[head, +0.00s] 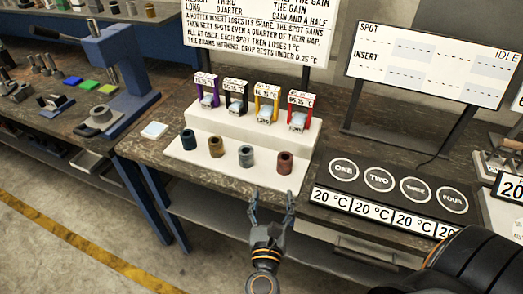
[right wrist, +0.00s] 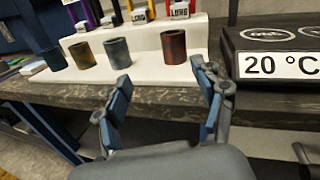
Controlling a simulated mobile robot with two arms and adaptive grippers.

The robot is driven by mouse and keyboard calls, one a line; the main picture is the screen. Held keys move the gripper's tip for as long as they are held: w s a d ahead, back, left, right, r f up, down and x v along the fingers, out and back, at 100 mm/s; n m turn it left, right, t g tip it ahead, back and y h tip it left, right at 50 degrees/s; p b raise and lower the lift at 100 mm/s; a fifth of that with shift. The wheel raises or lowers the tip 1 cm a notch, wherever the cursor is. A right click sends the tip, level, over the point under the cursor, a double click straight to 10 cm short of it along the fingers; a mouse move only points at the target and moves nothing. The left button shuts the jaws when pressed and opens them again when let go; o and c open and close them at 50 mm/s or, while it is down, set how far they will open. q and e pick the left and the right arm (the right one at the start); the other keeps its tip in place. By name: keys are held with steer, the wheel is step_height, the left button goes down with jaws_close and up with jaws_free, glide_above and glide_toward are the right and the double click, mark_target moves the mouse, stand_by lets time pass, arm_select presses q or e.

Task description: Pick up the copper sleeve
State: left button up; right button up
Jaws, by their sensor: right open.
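The copper sleeve (head: 284,163) is a reddish-brown hollow cylinder standing upright at the right end of a row of sleeves on the white stepped stand (head: 183,153). It also shows in the right wrist view (right wrist: 173,45), beyond and between the fingers. My right gripper (head: 271,203) is open and empty, in front of the bench edge, just short of the copper sleeve and apart from it. Its blue-padded fingers (right wrist: 163,80) are spread in the right wrist view. My left gripper is not in view.
A dark grey-blue sleeve (head: 246,156), a brass-coloured sleeve (head: 216,147) and a dark teal sleeve (head: 188,139) stand left of the copper one. Coloured labelled holders (head: 267,105) stand on the upper step. A black plate with numbered round spots (head: 378,180) lies to the right.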

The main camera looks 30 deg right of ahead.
mark_target(284, 164)
steer(key=d+m, duration=0.1)
steer(key=d+r, duration=0.1)
steer(key=d+m+p, duration=0.1)
steer(key=shift+w+r+m+g+h, duration=0.1)
steer(key=shift+r+m+g+h, duration=0.2)
steer(key=shift+g+h, duration=0.1)
steer(key=x, duration=0.3)
steer(key=p+x, duration=0.1)
steer(key=x, duration=0.2)
steer(key=shift+w+a+f, duration=0.1)
steer(key=shift+a+f, duration=0.1)
steer(key=shift+f, duration=0.05)
steer(key=shift+w+d, duration=0.35)
steer(key=x, duration=0.4)
steer(key=shift+w+d+p, duration=0.15)
steer(key=shift+w+p, duration=0.25)
steer(key=shift+s+r, duration=0.1)
steer(key=shift+c, duration=0.8)
jaws_close()
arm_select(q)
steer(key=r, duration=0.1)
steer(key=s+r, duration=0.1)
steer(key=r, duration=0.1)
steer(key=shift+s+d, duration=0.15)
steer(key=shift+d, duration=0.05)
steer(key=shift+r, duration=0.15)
arm_select(e)
steer(key=shift+r, duration=0.1)
